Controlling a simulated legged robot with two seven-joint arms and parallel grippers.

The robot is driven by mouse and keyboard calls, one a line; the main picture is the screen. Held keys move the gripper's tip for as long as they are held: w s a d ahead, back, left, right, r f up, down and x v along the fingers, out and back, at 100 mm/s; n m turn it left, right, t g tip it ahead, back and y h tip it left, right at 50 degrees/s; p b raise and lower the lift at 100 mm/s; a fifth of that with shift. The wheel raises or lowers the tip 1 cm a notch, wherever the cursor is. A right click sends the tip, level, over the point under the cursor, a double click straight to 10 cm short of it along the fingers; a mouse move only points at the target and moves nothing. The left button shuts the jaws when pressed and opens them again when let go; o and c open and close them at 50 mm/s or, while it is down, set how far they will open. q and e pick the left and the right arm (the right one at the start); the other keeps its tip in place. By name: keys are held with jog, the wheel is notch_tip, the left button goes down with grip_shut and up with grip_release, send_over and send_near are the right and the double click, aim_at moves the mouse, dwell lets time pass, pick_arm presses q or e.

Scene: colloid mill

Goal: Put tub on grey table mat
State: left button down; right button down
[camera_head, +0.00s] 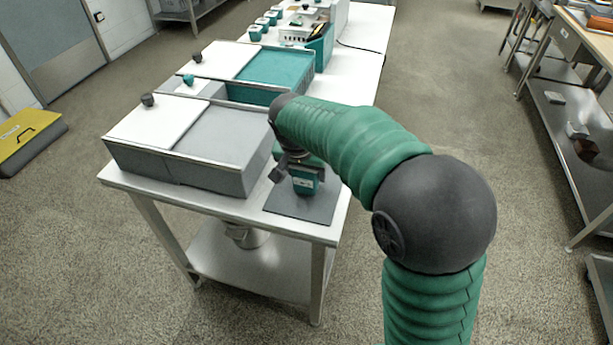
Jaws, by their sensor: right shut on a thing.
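The tub (304,184) is a small teal container with a pale label on its front. It is at the near right end of the white table, over the grey table mat (302,210). I cannot tell whether its base touches the mat. My right gripper (292,170) is shut on the tub from above and the left. The gripper and arm hide part of the tub and the mat's back part. My left gripper is not in view.
A grey box (230,140) with a white panel stands just left of the mat. A teal box (275,72) stands behind it. More small teal tubs (263,22) are at the table's far end. A metal bucket (245,236) is on the lower shelf.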

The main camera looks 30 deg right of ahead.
jog(key=shift+w+a+f, duration=0.1)
jog(key=shift+f, duration=0.7)
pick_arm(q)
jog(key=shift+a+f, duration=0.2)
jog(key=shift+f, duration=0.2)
pick_arm(e)
jog(key=shift+a, duration=0.1)
jog(key=shift+c, duration=1.8)
grip_release()
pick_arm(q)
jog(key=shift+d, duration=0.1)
pick_arm(e)
jog(key=shift+r, duration=0.1)
jog(key=shift+r, duration=0.3)
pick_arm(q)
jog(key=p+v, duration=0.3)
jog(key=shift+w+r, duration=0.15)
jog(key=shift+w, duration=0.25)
pick_arm(e)
jog(key=v, duration=1.1)
jog(key=shift+s+r, duration=0.15)
jog(key=shift+s, duration=0.1)
jog(key=shift+a, duration=0.1)
